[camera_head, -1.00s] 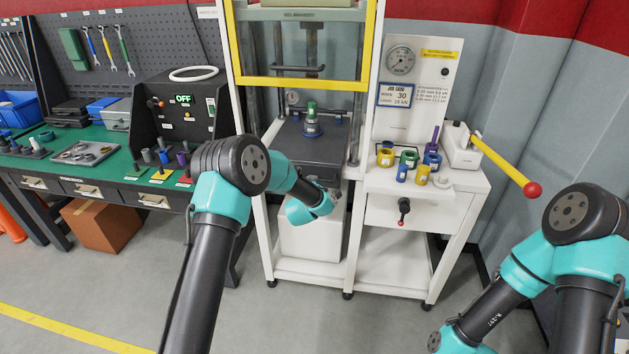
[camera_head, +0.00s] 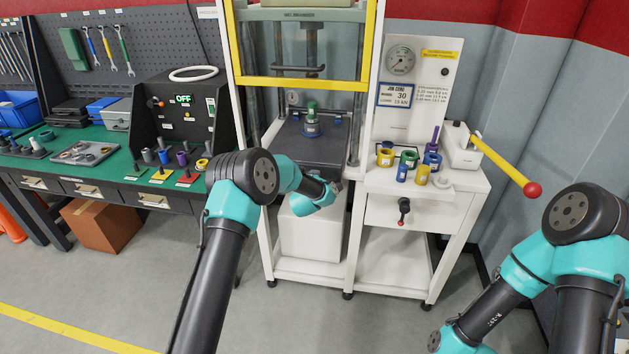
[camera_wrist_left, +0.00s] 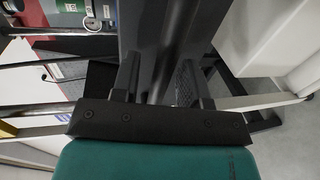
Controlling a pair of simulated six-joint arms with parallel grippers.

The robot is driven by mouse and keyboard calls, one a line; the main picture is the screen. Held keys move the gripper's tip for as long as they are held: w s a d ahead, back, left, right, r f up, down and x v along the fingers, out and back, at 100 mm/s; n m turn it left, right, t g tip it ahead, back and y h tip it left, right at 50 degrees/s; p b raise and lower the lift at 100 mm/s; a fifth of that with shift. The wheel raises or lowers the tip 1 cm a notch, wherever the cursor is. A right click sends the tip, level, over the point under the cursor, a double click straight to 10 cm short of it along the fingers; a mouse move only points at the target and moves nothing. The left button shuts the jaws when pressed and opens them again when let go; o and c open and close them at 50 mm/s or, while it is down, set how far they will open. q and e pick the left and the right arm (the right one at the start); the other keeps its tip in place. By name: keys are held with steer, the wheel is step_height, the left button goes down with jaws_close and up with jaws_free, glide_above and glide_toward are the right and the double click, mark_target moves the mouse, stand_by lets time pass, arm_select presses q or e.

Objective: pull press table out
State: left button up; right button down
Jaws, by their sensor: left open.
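The press table (camera_head: 312,146) is a dark grey slab inside the white press frame, behind the raised yellow-edged guard. A green-topped part on a blue base (camera_head: 311,122) stands on it. My left gripper (camera_head: 335,187) is at the table's front edge, low and to the right, mostly hidden by its own wrist. In the left wrist view its two fingers (camera_wrist_left: 158,78) are apart, with a dark grey surface, probably the table's, beyond them. I cannot tell whether they touch it. My right arm is at the right edge; its gripper is out of the picture.
A white cart (camera_head: 386,211) right of the press carries coloured rings and a lever with a red knob (camera_head: 532,189). A green workbench (camera_head: 65,162) with a black control box (camera_head: 183,120) stands left. A white box (camera_head: 309,236) sits under the table.

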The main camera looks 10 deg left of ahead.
arm_select(q)
jaws_close()
steer(key=shift+d, duration=0.1)
stand_by(0.5)
